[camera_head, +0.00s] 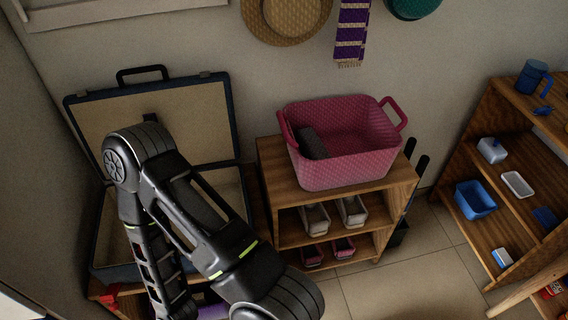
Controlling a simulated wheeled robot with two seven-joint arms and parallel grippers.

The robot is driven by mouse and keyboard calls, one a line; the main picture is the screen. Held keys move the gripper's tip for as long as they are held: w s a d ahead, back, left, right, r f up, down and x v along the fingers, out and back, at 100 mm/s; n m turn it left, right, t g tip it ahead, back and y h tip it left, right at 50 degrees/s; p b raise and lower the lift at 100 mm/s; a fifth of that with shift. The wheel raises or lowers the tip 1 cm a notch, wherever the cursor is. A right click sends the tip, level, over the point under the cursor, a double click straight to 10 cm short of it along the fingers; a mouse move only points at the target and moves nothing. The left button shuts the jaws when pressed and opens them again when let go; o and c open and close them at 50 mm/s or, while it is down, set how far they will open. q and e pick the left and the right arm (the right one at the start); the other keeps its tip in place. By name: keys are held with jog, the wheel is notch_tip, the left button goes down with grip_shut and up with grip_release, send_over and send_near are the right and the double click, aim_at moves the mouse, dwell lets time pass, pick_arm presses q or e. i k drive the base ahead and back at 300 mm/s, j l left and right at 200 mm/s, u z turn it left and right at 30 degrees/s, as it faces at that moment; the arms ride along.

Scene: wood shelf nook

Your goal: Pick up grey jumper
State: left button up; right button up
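A dark grey rolled or folded cloth (312,143), which looks like the grey jumper, lies inside the pink basket (350,172) against its left side. The basket stands on top of a small wooden shelf unit (390,190). One of my arms crosses the lower left of the view, in front of the open suitcase and left of the basket. Its lower end leaves the picture at the bottom, so no gripper shows. My other arm is not seen.
An open suitcase (215,98) stands left of the shelf unit. Shoes (315,218) fill the unit's shelves. A wooden shelf (515,130) with blue and white items stands right. A hat (287,18) and striped scarf (352,30) hang above. Tiled floor (400,280) between the shelves is clear.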

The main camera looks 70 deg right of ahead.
aim_at(311, 147)
jog(key=z, duration=0.45)
jog(key=i+j+z, duration=0.1)
jog(key=z, duration=0.4)
jog(key=j+z, duration=0.1)
jog(key=z, duration=0.35)
jog(key=i+j+z, duration=0.1)
jog(key=z, duration=0.4)
jog(key=j+z, duration=0.1)
jog(key=z, duration=0.35)
jog(key=j+z, duration=0.1)
jog(key=z, duration=0.4)
